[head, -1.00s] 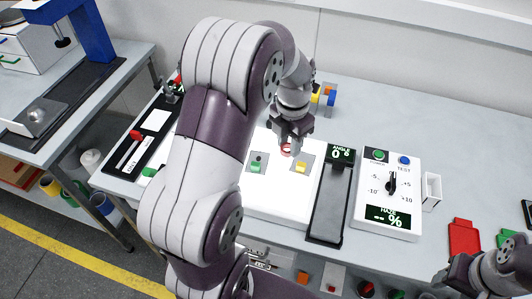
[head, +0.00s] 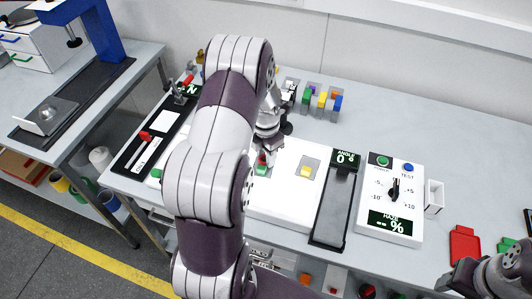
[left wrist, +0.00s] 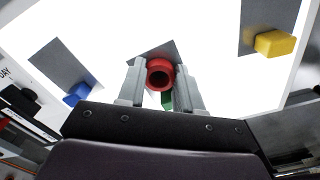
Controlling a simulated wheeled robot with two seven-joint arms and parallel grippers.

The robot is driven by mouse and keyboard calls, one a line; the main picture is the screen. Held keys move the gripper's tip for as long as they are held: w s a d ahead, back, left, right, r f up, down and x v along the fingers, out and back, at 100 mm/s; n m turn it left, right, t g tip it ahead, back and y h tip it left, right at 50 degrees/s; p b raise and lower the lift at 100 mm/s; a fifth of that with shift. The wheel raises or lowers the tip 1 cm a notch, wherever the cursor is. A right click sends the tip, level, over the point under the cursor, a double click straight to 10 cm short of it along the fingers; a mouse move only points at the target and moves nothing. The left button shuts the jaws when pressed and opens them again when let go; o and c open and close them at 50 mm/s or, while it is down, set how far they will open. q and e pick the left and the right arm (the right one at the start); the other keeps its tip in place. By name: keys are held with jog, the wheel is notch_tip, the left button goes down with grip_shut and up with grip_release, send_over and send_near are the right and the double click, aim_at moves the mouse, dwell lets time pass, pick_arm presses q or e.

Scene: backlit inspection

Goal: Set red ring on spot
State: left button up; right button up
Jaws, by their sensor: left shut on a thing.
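My left gripper (head: 264,153) is shut on the red ring (head: 262,159), above the lit white panel (head: 285,205). In the left wrist view the red ring (left wrist: 160,74) sits between the two fingertips, its dark hole facing the camera. Behind it are a grey patch (left wrist: 150,54) and a green piece (left wrist: 167,101), partly hidden by the ring and fingers. The head view shows the green piece (head: 261,170) just below the ring. I cannot tell whether the ring touches anything underneath. My right gripper (head: 458,279) is at the lower right corner, its jaws unclear.
A yellow piece (head: 306,171) lies on another grey patch to the right. A dark angle gauge (head: 333,211) and a haze box (head: 391,198) stand right of the panel. Coloured blocks (head: 322,103) stand behind.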

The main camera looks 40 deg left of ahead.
pick_arm(q)
jog(key=o, duration=1)
jog(key=shift+r, duration=0.15)
notch_tip(320, 180, up, 12)
jog(key=b, duration=0.1)
jog(key=s+d+f+m, duration=0.1)
jog(key=s+d+m, duration=0.3)
jog(key=m, duration=0.7)
jog(key=s+d+f+m+t, duration=0.1)
jog(key=s+d+m, duration=0.2)
jog(key=d+m, duration=0.4)
jog(key=s+d+m, duration=0.4)
jog(key=d+m, duration=0.1)
jog(key=m, duration=1)
jog(key=shift+s+d+f+m, duration=0.25)
jog(key=shift+s+f+m, duration=0.05)
jog(key=shift+f, duration=0.1)
